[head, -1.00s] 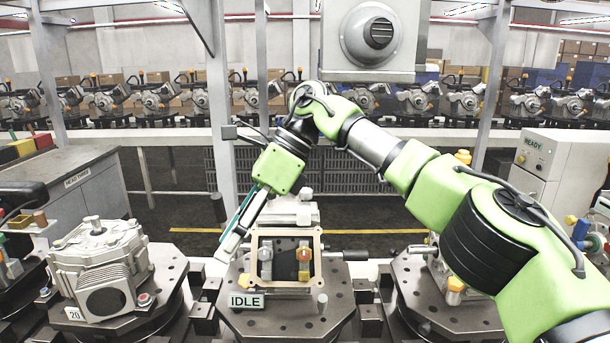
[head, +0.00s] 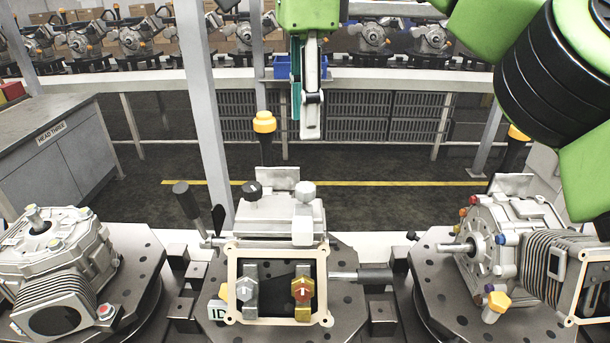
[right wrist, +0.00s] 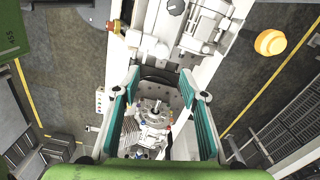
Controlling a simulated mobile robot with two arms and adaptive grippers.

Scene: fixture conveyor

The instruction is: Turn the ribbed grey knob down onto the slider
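The middle fixture carries a pale grey knob (head: 304,191) on its top right, above a pale block (head: 302,231). I cannot tell which grey knob is the ribbed one, nor which part is the slider. My right gripper (head: 308,128) points down, above and apart from the fixture. In the right wrist view its two teal-padded fingers (right wrist: 160,85) stand wide apart with nothing gripped between them. My left gripper is out of view.
A black knob (head: 252,189) and a dark lever (head: 187,200) stand at the fixture's left. An orange-capped post (head: 264,122) rises behind it. Gear housings stand on the left plate (head: 140,262) and right plate (head: 440,315). Open space lies above the fixture.

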